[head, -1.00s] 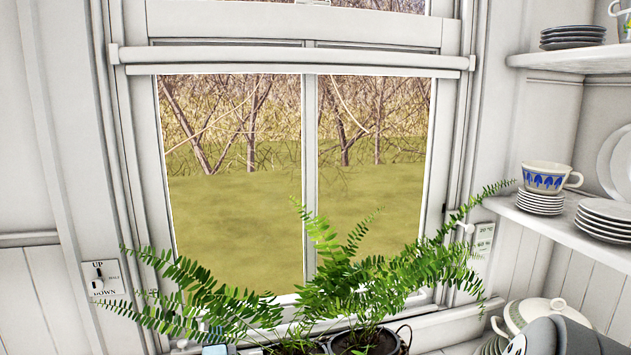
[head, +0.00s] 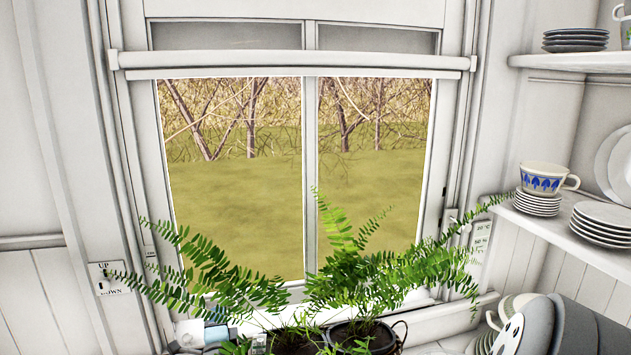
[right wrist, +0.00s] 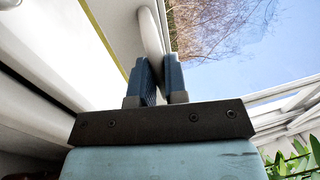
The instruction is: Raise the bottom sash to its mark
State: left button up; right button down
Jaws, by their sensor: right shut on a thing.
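The bottom sash (head: 310,190) is a white frame with two panes split by an upright bar. Its lower rail shows above the sill, partly behind fern fronds. My right gripper (head: 208,321) is at the sash's lower left, its pale blue body partly behind fronds. In the right wrist view its two dark blue fingers (right wrist: 160,75) are shut on a white rounded piece beside the glass; I take this as the sash's lift. A small plate (head: 151,252) sits on the left jamb; its text is too small to read. My left gripper is not in view.
Potted ferns (head: 370,275) stand before the window, fronds spreading across its lower part. A white bar (head: 295,60) crosses the window's upper part. An UP/DOWN switch (head: 107,279) is on the left wall. Right shelves hold a blue-patterned cup (head: 545,179) and plates (head: 603,216).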

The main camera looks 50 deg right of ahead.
jog(key=shift+w+d+r+p, duration=0.15)
jog(key=shift+r+p, duration=1.2)
jog(key=shift+r, duration=0.85)
jog(key=c, duration=1.1)
grip_release()
jog(key=shift+f, duration=0.1)
jog(key=shift+c, duration=0.2)
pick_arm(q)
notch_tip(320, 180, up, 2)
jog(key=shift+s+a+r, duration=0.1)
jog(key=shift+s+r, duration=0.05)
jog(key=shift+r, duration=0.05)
pick_arm(e)
jog(key=shift+f, duration=0.15)
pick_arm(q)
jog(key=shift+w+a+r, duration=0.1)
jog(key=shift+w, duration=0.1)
pick_arm(e)
jog(key=shift+f, duration=0.15)
